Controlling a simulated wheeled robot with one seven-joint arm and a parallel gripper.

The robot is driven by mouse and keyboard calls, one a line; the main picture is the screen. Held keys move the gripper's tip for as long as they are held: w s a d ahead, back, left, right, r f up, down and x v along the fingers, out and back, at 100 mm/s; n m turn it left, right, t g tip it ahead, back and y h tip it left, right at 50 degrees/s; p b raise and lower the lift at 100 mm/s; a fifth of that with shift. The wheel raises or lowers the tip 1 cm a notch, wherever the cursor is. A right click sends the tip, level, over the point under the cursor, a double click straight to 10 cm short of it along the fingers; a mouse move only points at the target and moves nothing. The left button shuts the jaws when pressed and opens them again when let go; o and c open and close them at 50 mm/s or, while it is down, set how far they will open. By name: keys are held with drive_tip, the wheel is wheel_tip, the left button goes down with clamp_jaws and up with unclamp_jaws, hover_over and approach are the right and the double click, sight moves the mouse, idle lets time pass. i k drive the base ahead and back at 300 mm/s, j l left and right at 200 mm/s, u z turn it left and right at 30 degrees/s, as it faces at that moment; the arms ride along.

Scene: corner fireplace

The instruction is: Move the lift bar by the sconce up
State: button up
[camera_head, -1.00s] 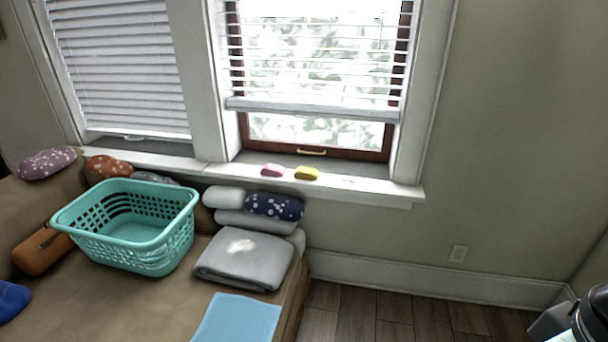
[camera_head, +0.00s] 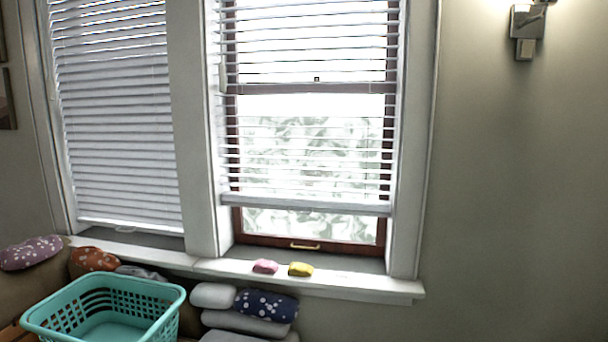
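The wall sconce (camera_head: 526,30) is at the upper right, on the wall right of the right window. The window nearer the sconce has a white slatted blind, partly lowered. Its thick white bottom bar (camera_head: 305,204) hangs level, a little above the sill, with a strip of glass showing below it. A small brass-coloured handle (camera_head: 305,246) is on the lower red-brown window frame. The left window's blind (camera_head: 118,120) is lowered nearly to its sill. My gripper is not in view.
A pink item (camera_head: 265,266) and a yellow item (camera_head: 300,269) lie on the white sill (camera_head: 350,284). Below are a teal basket (camera_head: 105,300), folded cloths and cushions (camera_head: 266,305) on a seat. The wall right of the window is bare below the sconce.

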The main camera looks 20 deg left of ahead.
sight(277, 207)
drive_tip(key=i+j, duration=0.1)
drive_tip(key=i, duration=0.65)
drive_tip(key=i+j, duration=0.1)
drive_tip(key=i, duration=0.6)
drive_tip(key=i+u, duration=0.25)
drive_tip(key=u, duration=0.15)
drive_tip(key=i+u, duration=0.25)
drive_tip(key=u, duration=0.15)
drive_tip(key=i+l+u, duration=0.2)
drive_tip(key=u, duration=0.55)
